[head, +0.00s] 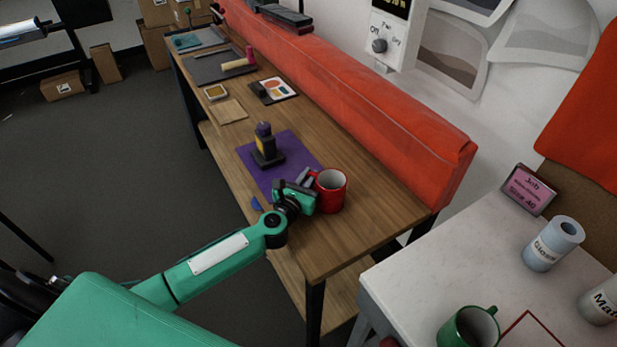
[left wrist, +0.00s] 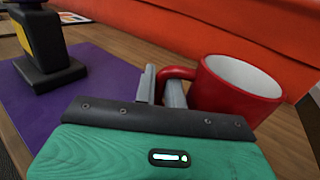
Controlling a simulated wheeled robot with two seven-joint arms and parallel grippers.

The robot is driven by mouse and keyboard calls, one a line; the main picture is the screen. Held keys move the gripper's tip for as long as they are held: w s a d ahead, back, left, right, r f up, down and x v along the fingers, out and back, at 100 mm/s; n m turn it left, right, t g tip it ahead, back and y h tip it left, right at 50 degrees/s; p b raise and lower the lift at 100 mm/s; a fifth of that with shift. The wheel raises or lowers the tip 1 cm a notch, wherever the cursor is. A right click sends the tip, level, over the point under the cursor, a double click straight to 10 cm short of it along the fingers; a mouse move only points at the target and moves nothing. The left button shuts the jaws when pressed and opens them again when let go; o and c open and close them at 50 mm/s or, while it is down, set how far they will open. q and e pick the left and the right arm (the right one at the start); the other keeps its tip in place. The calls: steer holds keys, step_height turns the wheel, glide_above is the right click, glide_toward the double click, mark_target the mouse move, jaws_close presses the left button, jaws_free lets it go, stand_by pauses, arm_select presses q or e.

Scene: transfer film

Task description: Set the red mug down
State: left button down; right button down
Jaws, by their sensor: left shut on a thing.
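The red mug (head: 331,192) is upright at the near end of the wooden bench (head: 345,243), just off the right edge of the purple mat (head: 253,172). My left gripper (head: 308,182) is shut on its handle from the left side. In the left wrist view the two grey fingers (left wrist: 161,88) close around the handle, and the mug body (left wrist: 232,88) stands to their right. Whether the mug's base touches the wood or hovers slightly above it I cannot tell. My right gripper is not in view.
A black and yellow stamp-like tool (head: 266,150) stands on the mat. An orange-red padded bolster (head: 345,95) runs along the bench's back edge. Bare wood lies right of and in front of the mug. A white table (head: 420,262) with a green mug (head: 468,330) stands to the right.

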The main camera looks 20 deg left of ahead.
arm_select(q)
steer(key=shift+f, duration=0.15)
steer(key=c, duration=1.5)
jaws_free()
steer(key=shift+r, duration=0.2)
steer(key=s, duration=0.3)
steer(key=s+b, duration=0.1)
steer(key=s, duration=0.7)
steer(key=shift+s+a+f+b, duration=0.1)
steer(key=shift+s+a+b, duration=0.15)
steer(key=shift+a+b, duration=0.15)
steer(key=shift+s, duration=0.25)
